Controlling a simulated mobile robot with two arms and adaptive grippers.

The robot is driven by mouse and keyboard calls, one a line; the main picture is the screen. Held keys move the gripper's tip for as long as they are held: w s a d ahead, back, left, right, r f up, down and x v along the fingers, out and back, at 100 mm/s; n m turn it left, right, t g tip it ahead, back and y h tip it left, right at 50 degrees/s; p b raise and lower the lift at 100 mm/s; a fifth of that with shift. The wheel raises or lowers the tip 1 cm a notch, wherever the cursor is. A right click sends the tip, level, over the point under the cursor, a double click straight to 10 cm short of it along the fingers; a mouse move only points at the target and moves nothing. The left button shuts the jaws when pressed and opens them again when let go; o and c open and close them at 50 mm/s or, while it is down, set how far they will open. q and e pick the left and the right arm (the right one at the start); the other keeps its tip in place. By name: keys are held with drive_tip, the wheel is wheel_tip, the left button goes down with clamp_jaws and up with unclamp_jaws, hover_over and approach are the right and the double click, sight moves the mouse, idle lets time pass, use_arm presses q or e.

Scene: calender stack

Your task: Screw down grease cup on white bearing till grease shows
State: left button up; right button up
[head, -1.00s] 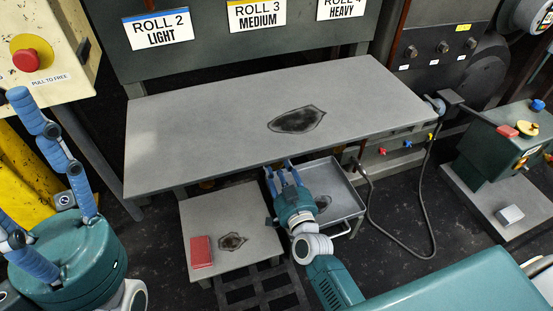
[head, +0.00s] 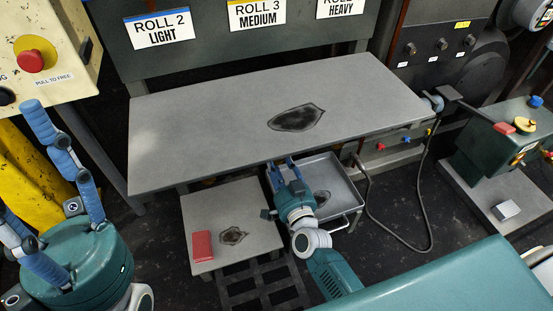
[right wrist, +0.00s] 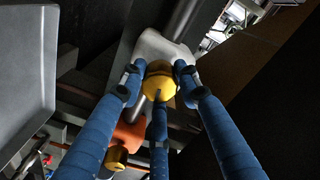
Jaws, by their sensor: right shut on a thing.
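In the right wrist view, a yellow grease cup (right wrist: 158,82) sits against the pale white bearing (right wrist: 165,46). My right gripper (right wrist: 158,78) has its three blue fingers closed around the cup. I cannot see any grease on the bearing. In the head view, the right gripper (head: 282,170) reaches under the front edge of the grey table, which hides the cup and bearing. My left gripper (head: 50,165) is at the left with its blue fingers spread, empty and away from the bearing.
An orange bearing (right wrist: 128,135) with another yellow cup (right wrist: 116,158) is below the white one. The grey table (head: 190,130) overhangs the work area. A metal tray (head: 345,180) and a low stand (head: 205,215) with a red block (head: 202,246) flank my right arm. A hose (head: 425,195) hangs to the right.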

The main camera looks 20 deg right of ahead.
drive_tip(key=o, duration=1.1)
drive_tip(key=shift+f, duration=0.2)
drive_tip(key=shift+o, duration=0.2)
drive_tip(key=shift+r, duration=0.1)
drive_tip(key=shift+s, duration=0.15)
drive_tip(key=s, duration=1.1)
drive_tip(key=shift+s, duration=0.4)
